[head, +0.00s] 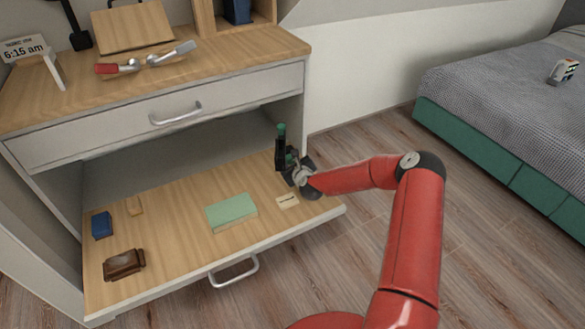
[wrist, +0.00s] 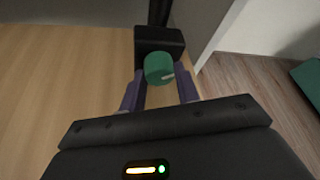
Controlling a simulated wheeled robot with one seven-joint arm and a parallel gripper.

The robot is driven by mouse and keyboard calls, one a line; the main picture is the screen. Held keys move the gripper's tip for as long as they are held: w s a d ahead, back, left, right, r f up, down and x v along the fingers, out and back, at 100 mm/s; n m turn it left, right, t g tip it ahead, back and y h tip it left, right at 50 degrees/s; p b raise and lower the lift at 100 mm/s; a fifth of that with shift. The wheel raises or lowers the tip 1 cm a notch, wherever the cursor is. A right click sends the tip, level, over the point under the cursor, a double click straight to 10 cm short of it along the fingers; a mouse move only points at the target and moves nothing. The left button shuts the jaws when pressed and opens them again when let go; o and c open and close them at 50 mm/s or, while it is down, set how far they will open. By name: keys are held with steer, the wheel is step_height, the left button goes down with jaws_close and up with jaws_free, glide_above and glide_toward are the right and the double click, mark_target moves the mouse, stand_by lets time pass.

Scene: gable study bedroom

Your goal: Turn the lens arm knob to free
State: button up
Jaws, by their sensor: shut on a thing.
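A dark upright device (head: 280,152) with a green top (head: 281,129) stands at the right end of the pulled-out wooden drawer. In the wrist view a round green knob (wrist: 158,68) with a small pale mark sits against a black block (wrist: 160,38). My gripper (wrist: 160,82) has one purple-grey finger on each side of the knob and is shut on it. In the head view my gripper (head: 293,170) is at the device's lower right side and hides part of it. I cannot read the knob's setting.
The open drawer (head: 170,235) also holds a green book (head: 231,211), a small label card (head: 287,201), a brown wallet-like thing (head: 124,264) and a blue box (head: 102,225). The desk's side panel (head: 304,100) rises close to the device. Open floor (head: 480,270) lies to the right.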

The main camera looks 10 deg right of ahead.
steer(key=shift+n, duration=0.3)
steer(key=o, duration=1)
steer(key=shift+v, duration=3.85)
steer(key=shift+a+f, duration=0.1)
steer(key=shift+c, duration=0.3)
